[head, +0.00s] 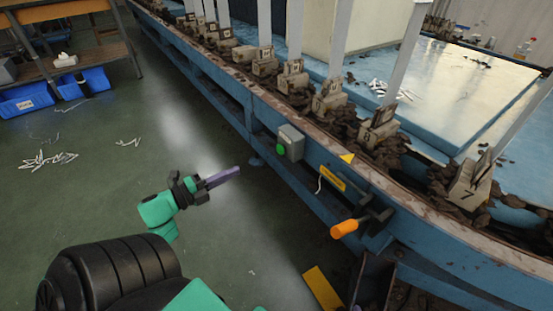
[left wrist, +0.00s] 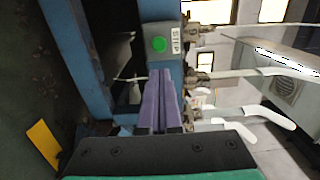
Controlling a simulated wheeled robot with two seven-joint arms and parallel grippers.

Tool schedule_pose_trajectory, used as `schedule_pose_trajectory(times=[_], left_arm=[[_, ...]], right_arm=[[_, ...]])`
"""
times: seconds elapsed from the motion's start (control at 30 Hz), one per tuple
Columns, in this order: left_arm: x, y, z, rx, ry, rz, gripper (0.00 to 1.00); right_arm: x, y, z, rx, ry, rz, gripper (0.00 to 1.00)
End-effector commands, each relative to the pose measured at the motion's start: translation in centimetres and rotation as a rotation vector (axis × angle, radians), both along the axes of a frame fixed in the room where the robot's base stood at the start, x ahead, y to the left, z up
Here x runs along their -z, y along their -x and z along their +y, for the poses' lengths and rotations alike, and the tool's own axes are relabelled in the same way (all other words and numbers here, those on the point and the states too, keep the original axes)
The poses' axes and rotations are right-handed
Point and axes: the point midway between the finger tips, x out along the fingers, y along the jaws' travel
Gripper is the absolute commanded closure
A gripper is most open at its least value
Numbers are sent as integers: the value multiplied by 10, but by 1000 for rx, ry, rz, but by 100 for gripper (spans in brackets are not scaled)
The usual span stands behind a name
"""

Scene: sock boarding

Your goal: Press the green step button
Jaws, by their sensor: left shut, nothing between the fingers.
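The green step button (head: 281,149) sits on a small grey box (head: 291,141) on the side of the blue machine frame. In the left wrist view the green button (left wrist: 159,44) is on a grey plate marked STEP (left wrist: 176,40), just beyond my fingertips. My left gripper (head: 238,170) has its purple fingers shut with nothing between them. It points at the button from the left and is apart from it in the head view. The fingers also show in the left wrist view (left wrist: 160,75), below the button. My right gripper is not in view.
An orange-handled lever (head: 344,228) and a yellow label (head: 333,178) are on the frame right of the box. Numbered blocks (head: 330,100) with upright white boards line the rail above. Blue bins (head: 82,82) stand at the far left. The green floor left of the frame is mostly clear.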

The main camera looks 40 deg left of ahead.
Motion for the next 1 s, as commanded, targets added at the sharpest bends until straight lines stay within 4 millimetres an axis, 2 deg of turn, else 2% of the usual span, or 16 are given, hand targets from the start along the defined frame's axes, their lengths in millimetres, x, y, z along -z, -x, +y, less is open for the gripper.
schedule_pose_trajectory(times=[0.13, 0.27, 0.67, 0.73, 0.8, 1.0], left_arm=[[1, -4, -1, 0, 1, -1, 100], [3, -22, -6, 1, 2, -1, 100], [5, -106, -29, -1, 2, -3, 100], [5, -120, -33, -1, 1, -2, 100], [2, -120, -34, -2, 4, 1, 100], [2, -127, -35, -3, 4, 1, 100]], right_arm=[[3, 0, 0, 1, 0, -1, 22], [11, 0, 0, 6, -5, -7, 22], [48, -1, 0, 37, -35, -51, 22], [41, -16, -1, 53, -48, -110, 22], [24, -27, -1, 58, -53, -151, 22], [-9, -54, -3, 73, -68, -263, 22]])
